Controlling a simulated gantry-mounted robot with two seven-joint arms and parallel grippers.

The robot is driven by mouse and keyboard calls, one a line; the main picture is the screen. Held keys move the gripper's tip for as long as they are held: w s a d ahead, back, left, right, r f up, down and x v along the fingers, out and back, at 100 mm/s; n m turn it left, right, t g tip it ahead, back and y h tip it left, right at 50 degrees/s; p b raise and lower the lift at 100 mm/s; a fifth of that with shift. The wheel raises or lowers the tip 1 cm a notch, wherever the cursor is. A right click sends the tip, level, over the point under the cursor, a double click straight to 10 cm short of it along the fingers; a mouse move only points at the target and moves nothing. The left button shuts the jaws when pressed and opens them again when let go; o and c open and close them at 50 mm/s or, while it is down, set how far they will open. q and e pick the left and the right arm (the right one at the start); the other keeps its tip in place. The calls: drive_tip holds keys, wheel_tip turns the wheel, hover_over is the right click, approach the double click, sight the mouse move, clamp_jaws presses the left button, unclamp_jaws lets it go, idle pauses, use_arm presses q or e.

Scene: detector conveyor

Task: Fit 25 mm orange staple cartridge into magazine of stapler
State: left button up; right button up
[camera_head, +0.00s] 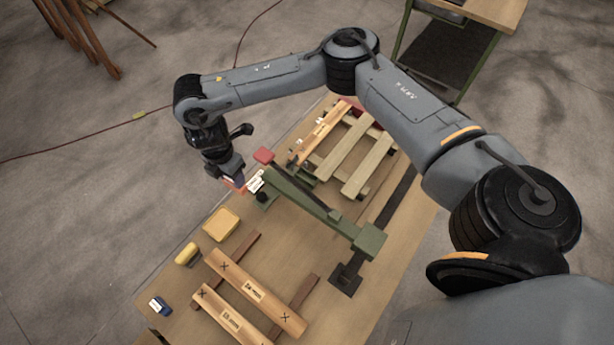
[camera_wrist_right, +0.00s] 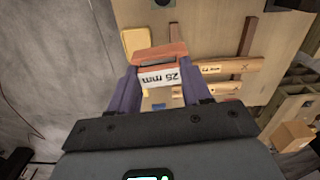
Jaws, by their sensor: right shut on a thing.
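My right gripper (camera_head: 233,180) is at the table's far left edge, pointing down, beside the front end of the green stapler (camera_head: 310,201). Its purple fingers (camera_wrist_right: 158,84) are shut on the orange staple cartridge (camera_wrist_right: 160,53), whose white label reads "25 mm". In the head view only a little of the cartridge (camera_head: 237,187) shows below the fingers. It is held close to the stapler's near-left end, where a white label shows; I cannot tell whether they touch. My left gripper is not in view.
A yellow tray (camera_head: 221,224), a yellow object (camera_head: 187,254) and a blue object (camera_head: 160,306) lie along the table's left side. Labelled wooden boards (camera_head: 256,291) rest on dark battens at the front. A slatted pallet (camera_head: 345,150) lies behind the stapler.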

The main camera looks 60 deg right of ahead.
drive_tip(key=s+d+f+p, duration=0.1)
drive_tip(key=s+d+f, duration=0.2)
drive_tip(key=s+d, duration=0.35)
drive_tip(key=s+d+f+m+p, duration=0.1)
drive_tip(key=s+d+f, duration=0.2)
drive_tip(key=s+d, duration=0.35)
drive_tip(key=s+d+f+p, duration=0.1)
drive_tip(key=s+d+f, duration=0.3)
drive_tip(key=s, duration=0.5)
drive_tip(key=shift+w+d+f, duration=0.7)
drive_tip(key=shift+w+f, duration=0.95)
drive_tip(key=shift+w, duration=0.15)
drive_tip(key=shift+w+d+f, duration=0.7)
drive_tip(key=shift+w+f, duration=0.95)
drive_tip(key=shift+w, duration=0.15)
drive_tip(key=shift+w+d+f, duration=0.7)
drive_tip(key=shift+w+f, duration=0.95)
drive_tip(key=shift+w, duration=0.15)
drive_tip(key=o, duration=1.1)
